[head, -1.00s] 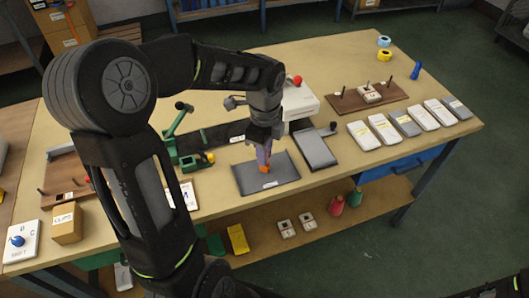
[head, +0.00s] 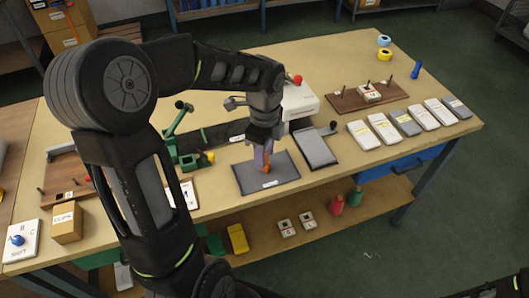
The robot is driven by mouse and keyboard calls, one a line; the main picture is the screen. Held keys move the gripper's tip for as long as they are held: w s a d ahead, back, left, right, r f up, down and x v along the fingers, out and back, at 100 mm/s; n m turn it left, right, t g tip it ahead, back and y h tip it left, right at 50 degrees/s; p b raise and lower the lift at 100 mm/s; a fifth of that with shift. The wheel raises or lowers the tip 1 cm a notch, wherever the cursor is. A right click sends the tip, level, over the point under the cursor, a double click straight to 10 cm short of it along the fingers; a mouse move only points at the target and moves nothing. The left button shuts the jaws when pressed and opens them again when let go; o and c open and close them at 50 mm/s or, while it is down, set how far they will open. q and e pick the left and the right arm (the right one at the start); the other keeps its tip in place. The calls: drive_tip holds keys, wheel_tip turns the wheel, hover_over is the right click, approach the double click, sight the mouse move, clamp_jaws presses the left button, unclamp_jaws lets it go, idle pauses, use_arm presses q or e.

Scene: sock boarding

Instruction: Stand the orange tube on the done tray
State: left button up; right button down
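The orange tube (head: 267,172) shows as a small upright shape with a purple part above it, below my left gripper (head: 263,147). My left gripper points down and appears closed around its upper part. The tube is over the dark grey tray (head: 283,172) with a small white label on its front edge. The label is too small to read. I cannot tell whether the tube's foot touches the tray. My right gripper is not in view.
A second grey tray (head: 316,148) lies just to the right. A green clamp device (head: 184,138) stands left, and a white box with a red knob (head: 299,98) stands behind. Several pale and grey packs (head: 385,128) line the right side. The table front right of the trays is clear.

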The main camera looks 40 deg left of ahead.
use_arm(q)
wheel_tip(320, 180, up, 12)
drive_tip(key=shift+r, duration=0.15)
idle(0.3)
idle(0.8)
